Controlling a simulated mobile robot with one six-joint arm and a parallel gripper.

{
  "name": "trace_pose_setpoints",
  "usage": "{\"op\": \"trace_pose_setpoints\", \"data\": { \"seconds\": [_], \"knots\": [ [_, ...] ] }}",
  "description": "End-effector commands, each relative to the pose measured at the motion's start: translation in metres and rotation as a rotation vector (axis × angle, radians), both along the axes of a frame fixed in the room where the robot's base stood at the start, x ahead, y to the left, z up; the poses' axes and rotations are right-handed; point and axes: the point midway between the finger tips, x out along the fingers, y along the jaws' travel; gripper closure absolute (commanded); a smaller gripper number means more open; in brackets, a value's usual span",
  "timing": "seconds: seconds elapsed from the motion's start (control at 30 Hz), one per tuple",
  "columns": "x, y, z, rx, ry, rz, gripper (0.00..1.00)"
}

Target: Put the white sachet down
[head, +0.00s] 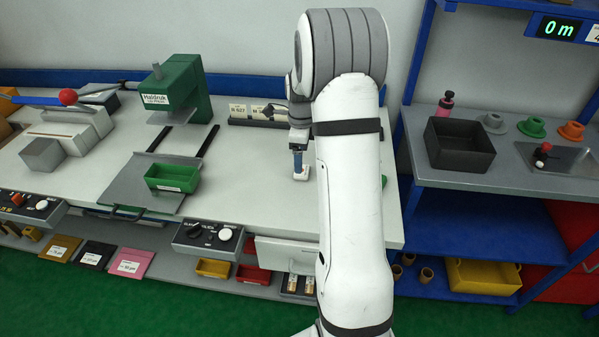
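My gripper (299,162) points down over the white worktop, just left of my forearm. A small pale, whitish piece (301,176) shows at its fingertips, close to the worktop. It may be the white sachet, but it is too small to tell it from the fingertips. I cannot tell whether it touches the worktop or whether the fingers are closed on it. My arm hides the part of the worktop to the right of the gripper.
A green press (182,88) stands left on the worktop (245,190), with a green bin (172,177) on its grey plate. Labelled boxes (238,113) stand behind my gripper. A black bin (459,144) sits on the right bench. The worktop left of my gripper is clear.

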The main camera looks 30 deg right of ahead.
Motion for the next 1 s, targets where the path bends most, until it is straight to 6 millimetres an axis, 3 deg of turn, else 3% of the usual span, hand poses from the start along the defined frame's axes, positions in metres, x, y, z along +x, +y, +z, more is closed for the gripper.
{"op": "trace_pose_setpoints", "data": {
  "seconds": [0.3,0.57,1.0],
  "knots": [
    [-0.001,0.003,-0.043,0.001,0.002,0.003,0.2],
    [-0.001,0.003,-0.047,0.0,0.0,0.004,0.2],
    [-0.001,0.004,-0.047,0.0,0.0,0.005,0.54]
  ]
}}
